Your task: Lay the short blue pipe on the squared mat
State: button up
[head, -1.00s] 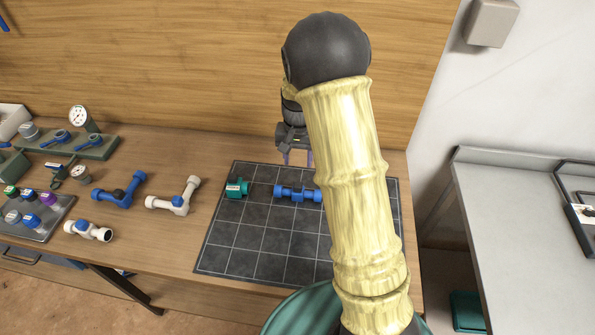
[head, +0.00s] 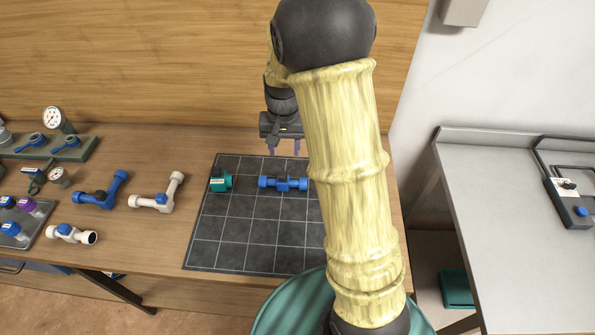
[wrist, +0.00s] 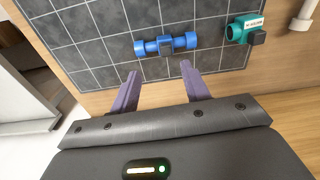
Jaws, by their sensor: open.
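A short blue pipe (head: 283,183) with a raised middle part lies on the squared mat (head: 240,230), near its far edge. It also shows in the wrist view (wrist: 166,44), lying crosswise just beyond the fingertips. My gripper (head: 282,148) is open and empty, above the far edge of the mat. In the wrist view my gripper's two purple fingers (wrist: 158,68) stand apart, with nothing between them and the pipe clear of them.
A green fitting (head: 221,183) sits on the mat left of the pipe. Left of the mat lie a white elbow (head: 158,196), a blue elbow (head: 102,192) and a white pipe piece (head: 72,234). The mat's near rows are clear. A grey bench (head: 500,220) stands right.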

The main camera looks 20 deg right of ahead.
jog(key=s+r+n+t, duration=0.1)
jog(key=s+n, duration=0.1)
jog(key=s, duration=0.6)
jog(key=s+r+n+t, duration=0.1)
jog(key=s+r, duration=0.1)
jog(key=s, duration=0.6)
jog(key=shift+r+n, duration=0.3)
jog(key=shift+n, duration=0.1)
